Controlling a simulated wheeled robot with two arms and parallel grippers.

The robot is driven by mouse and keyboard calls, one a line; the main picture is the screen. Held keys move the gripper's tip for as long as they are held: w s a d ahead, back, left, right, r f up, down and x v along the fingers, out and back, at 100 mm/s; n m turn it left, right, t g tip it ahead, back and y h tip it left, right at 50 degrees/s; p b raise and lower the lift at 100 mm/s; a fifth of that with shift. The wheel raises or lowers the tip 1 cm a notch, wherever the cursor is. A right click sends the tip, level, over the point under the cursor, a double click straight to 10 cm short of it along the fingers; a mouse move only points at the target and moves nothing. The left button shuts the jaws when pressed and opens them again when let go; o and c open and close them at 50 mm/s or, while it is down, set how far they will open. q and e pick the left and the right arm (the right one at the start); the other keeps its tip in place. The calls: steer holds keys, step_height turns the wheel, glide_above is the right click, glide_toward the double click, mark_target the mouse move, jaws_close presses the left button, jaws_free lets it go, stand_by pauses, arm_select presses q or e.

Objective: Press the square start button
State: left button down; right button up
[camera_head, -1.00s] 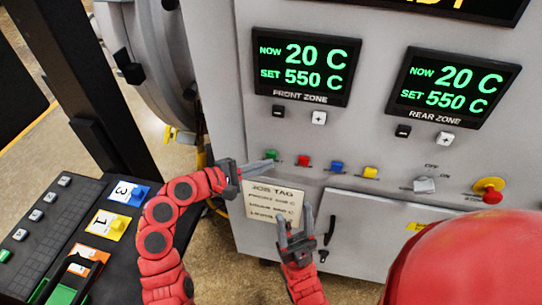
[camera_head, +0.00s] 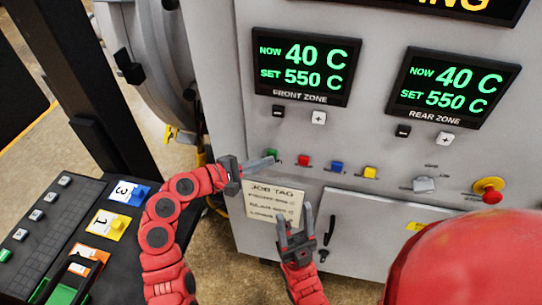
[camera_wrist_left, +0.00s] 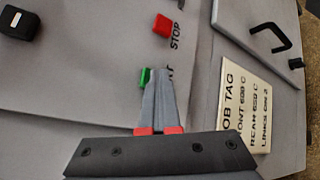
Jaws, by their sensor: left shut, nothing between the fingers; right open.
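The green start button (camera_head: 275,152) is on the furnace panel, at the left end of a row of coloured buttons. In the left wrist view the green button (camera_wrist_left: 145,78) is partly hidden behind my fingertips, with its label mostly covered. My left gripper (camera_head: 270,160) is shut and empty, with its tips at the green button. Its closed fingers also show in the left wrist view (camera_wrist_left: 160,73); I cannot tell whether they touch the button. My right gripper (camera_head: 295,213) is open and empty, lower down in front of the job tag.
Red (camera_head: 304,160), blue (camera_head: 337,167) and yellow (camera_head: 370,172) buttons sit to the right. The front display (camera_head: 303,66) and rear display (camera_head: 454,83) both read 40 C, set 550 C. A job tag (camera_head: 270,198) hangs below. A red emergency knob (camera_head: 491,197) is far right.

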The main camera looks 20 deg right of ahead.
arm_select(q)
steer(key=shift+s, duration=0.1)
steer(key=shift+s+a+p, duration=0.5)
steer(key=shift+s, duration=0.15)
steer(key=s+a, duration=0.1)
steer(key=s+p, duration=0.1)
steer(key=s+a, duration=0.1)
steer(key=s, duration=0.1)
steer(key=shift+a+p, duration=0.35)
steer(key=shift+p, duration=0.05)
stand_by(0.8)
